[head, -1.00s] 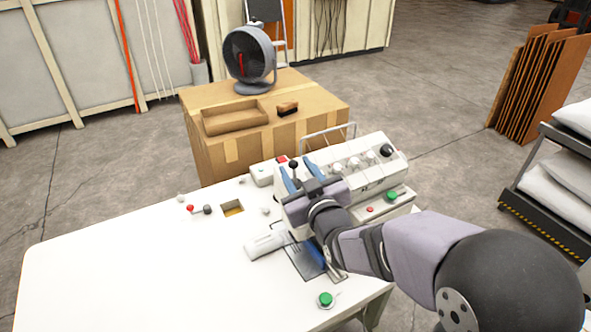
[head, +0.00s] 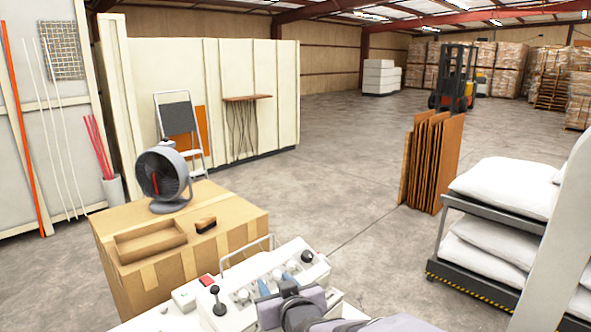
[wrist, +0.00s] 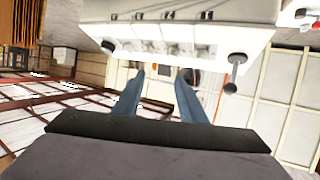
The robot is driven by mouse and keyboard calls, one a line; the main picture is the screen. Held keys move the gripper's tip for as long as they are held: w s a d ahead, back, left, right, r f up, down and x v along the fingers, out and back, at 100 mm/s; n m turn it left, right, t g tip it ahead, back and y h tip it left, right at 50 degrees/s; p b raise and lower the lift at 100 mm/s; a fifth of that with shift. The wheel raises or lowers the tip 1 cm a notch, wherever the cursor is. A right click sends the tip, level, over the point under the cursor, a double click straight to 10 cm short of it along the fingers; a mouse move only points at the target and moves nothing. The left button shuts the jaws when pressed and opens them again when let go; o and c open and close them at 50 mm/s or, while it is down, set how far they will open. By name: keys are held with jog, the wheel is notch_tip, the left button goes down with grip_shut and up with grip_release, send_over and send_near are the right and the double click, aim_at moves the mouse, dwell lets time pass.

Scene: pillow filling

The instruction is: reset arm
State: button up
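My gripper (wrist: 158,98) shows in the wrist view with its two blue fingers apart and nothing between them. In the head view my gripper (head: 274,285) is at the bottom edge, in front of the white machine (head: 310,272), with its arm running off to the lower right. The machine also shows in the wrist view (wrist: 185,32), with several knobs along its face and a dark ball-ended lever (wrist: 233,75). I cannot tell whether the fingers touch the machine.
A cardboard box (head: 225,238) behind the machine bears a fan (head: 163,178), a shallow tray (head: 150,242) and a brush (head: 205,225). A cart (head: 475,282) with white pillows (head: 505,185) stands right. Brown panels (head: 432,160) stand behind it. Open floor lies between.

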jog(key=s+d+f+m+g+h+b, duration=0.1)
jog(key=s+d+f+m+g+h, duration=0.15)
jog(key=s+d+f, duration=0.4)
jog(key=s+d+f+m+g+h+b, duration=0.1)
jog(key=s+d+f+g, duration=0.4)
jog(key=s, duration=0.6)
jog(key=s+d+f+m+g+h, duration=0.1)
jog(key=s+d+f+g, duration=0.4)
jog(key=s+d+f, duration=0.3)
jog(key=s, duration=0.3)
jog(key=shift+s+b, duration=0.25)
jog(key=shift+b, duration=0.1)
jog(key=shift+g, duration=0.25)
